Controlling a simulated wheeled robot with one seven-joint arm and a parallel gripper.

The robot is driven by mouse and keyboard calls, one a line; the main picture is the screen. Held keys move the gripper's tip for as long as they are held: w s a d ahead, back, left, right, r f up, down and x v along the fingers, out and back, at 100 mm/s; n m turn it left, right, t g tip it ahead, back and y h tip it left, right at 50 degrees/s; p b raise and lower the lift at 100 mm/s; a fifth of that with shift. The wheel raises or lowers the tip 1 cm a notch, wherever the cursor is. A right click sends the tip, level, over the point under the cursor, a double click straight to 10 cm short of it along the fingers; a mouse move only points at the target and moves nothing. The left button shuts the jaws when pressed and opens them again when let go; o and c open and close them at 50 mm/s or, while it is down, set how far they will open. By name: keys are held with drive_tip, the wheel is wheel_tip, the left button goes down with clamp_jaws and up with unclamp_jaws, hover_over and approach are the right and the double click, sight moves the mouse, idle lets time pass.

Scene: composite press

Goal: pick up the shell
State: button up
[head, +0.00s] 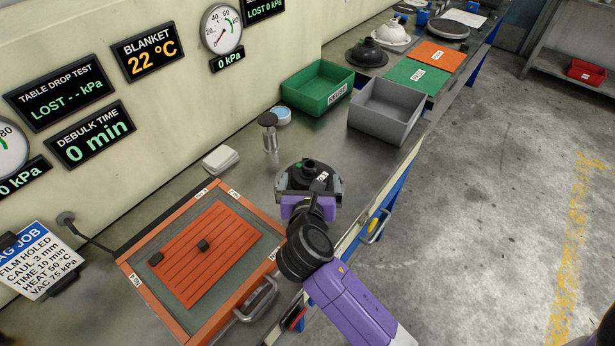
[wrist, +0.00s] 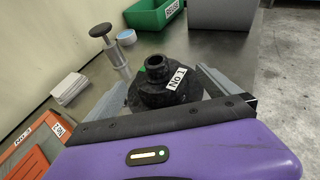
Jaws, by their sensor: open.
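A black, round, stepped piece labelled No 1, which I take for the shell (wrist: 160,82), stands upright on the metal bench in front of my gripper. It also shows in the head view (head: 311,169), partly hidden by my wrist. My gripper (wrist: 168,92) is open, with one finger at the left of the shell and one at its right. Whether either finger touches it I cannot tell. The shell's lower near side is hidden behind my gripper's dark edge in the wrist view.
An orange-framed panel (head: 135,279) with a handle lies left of my gripper. A metal cylinder with a dark knob (head: 269,131) and a white pad (head: 221,158) stand behind. A green bin (head: 300,92) and grey bin (head: 372,117) stand farther back.

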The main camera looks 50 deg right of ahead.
sight(309, 174)
drive_tip(key=shift+p+x, duration=0.3)
drive_tip(key=shift+x, duration=2.4)
drive_tip(key=shift+w+r, duration=0.15)
drive_tip(key=c, duration=1.7)
